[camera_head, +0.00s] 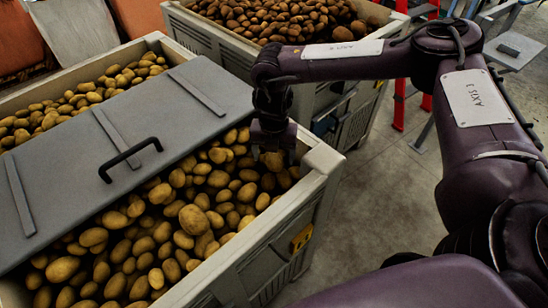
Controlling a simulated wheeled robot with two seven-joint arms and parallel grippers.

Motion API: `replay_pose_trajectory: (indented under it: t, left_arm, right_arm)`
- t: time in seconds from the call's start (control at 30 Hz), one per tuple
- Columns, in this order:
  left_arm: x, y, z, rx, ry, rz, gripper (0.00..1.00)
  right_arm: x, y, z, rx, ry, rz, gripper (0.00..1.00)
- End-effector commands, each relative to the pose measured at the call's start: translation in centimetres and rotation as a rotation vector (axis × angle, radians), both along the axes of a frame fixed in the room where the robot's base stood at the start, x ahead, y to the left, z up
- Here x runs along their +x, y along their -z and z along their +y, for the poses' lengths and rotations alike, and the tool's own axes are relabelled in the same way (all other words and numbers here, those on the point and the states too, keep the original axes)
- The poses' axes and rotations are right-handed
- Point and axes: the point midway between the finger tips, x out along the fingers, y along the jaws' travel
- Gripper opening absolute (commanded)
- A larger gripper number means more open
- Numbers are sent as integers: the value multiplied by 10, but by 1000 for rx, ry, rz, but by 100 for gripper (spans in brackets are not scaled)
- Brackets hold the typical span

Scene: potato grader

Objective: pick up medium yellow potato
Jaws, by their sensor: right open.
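Many yellow-brown potatoes (193,219) of mixed sizes fill the near grey crate (262,247). I cannot tell which of them is the medium yellow potato. My right gripper (272,152) is open and points down over the crate's far right corner, close above the potatoes there. Its fingers are dark and small, and they hide part of the heap below. I cannot tell whether they touch a potato. My left gripper is not in view.
A grey lid (140,115) with a black handle (130,160) lies across the middle of the near crate. A second crate (215,42) of browner potatoes stands behind. Red ladder legs (400,103) stand at back right. Bare floor (385,190) lies right of the crate.

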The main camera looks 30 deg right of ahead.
Motion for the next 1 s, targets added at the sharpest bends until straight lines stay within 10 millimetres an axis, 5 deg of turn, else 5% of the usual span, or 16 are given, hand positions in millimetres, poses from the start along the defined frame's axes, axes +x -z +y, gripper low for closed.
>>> replay_pose_trajectory:
  t: [0.3,0.7,1.0]
  left_arm:
    - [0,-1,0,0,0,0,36]
    - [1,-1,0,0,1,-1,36]
    - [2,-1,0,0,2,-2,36]
  right_arm:
    - [0,8,0,-1,0,-1,75]
    - [0,8,0,0,0,-1,26]
    - [0,5,0,0,0,-1,25]
